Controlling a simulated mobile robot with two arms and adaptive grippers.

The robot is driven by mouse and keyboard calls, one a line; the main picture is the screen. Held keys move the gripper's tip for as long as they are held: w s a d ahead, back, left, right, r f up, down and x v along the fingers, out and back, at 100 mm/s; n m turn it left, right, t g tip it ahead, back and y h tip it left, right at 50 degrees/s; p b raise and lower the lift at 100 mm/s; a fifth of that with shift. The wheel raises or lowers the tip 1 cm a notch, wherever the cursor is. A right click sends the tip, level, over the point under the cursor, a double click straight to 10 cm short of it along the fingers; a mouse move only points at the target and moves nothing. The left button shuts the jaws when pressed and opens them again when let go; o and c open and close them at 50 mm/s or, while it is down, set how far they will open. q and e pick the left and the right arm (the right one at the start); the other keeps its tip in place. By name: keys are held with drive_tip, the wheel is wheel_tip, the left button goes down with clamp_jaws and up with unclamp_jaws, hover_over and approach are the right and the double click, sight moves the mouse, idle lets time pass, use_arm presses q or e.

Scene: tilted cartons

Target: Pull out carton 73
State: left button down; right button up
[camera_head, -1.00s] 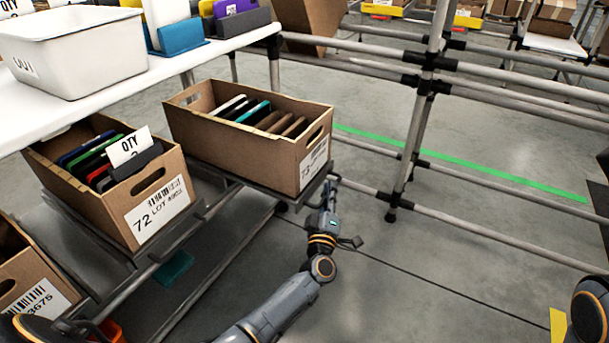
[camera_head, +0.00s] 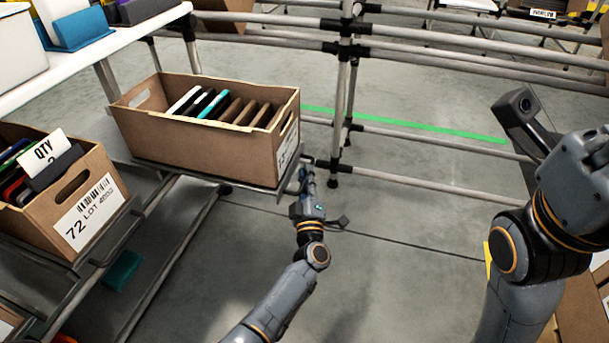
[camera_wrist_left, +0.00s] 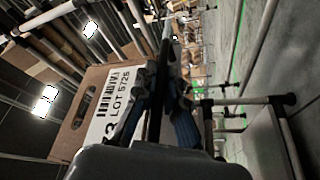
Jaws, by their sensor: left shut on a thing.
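Carton 73 (camera_head: 205,132) is a brown open box holding several dark, teal and brown flat items. It sits tilted on a dark tray (camera_head: 200,177) at the rack's end. Its white label, partly cut off, shows large in the left wrist view (camera_wrist_left: 118,95). My left gripper (camera_head: 304,178) is at the tray's right front corner, below the label. In the left wrist view its fingers (camera_wrist_left: 158,98) are closed on a thin dark bar, which looks like the tray's edge. The grip point is partly hidden. My right arm is at the right; its fingers are not visible.
Carton 72 (camera_head: 62,205) sits tilted on the rack to the left. A white shelf (camera_head: 90,55) with bins is above. A pipe frame (camera_head: 345,95) stands behind, with a green floor line. The grey floor (camera_head: 400,260) between my arms is clear.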

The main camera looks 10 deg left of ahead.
use_arm(q)
drive_tip(key=c, duration=1.4)
unclamp_jaws()
drive_tip(key=shift+f, duration=0.1)
drive_tip(key=v, duration=0.7)
drive_tip(key=shift+s, duration=0.25)
drive_tip(key=shift+d, duration=0.1)
